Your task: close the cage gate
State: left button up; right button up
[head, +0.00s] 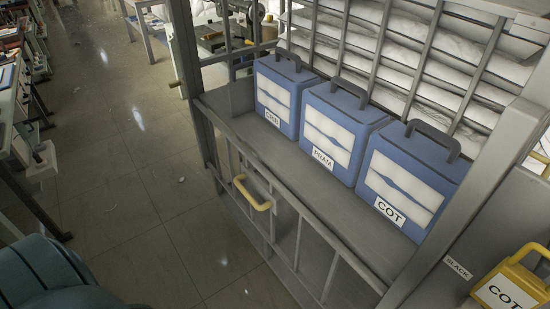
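The grey metal cage stands at the centre and right, with a grey shelf (290,165) inside it. A barred grey panel, which looks like the gate (298,243), hangs down below the shelf's front edge. Its yellow handle (252,194) sticks out towards the aisle. The front opening above the shelf is uncovered. Three blue cases stand upright in a row on the shelf: one with a hard-to-read label (277,92), one labelled PRAM (338,130) and one labelled COT (410,185). Neither of my grippers shows.
Slatted racks with white bedding (440,55) rise behind the cases. A grey post stands at the right, near a SLACK label (457,267) and a yellow COT tag (507,290). The tiled aisle floor (140,180) is mostly clear. Workbenches (15,110) line the left.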

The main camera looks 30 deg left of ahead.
aim_at(254, 183)
jog(key=u, duration=1.05)
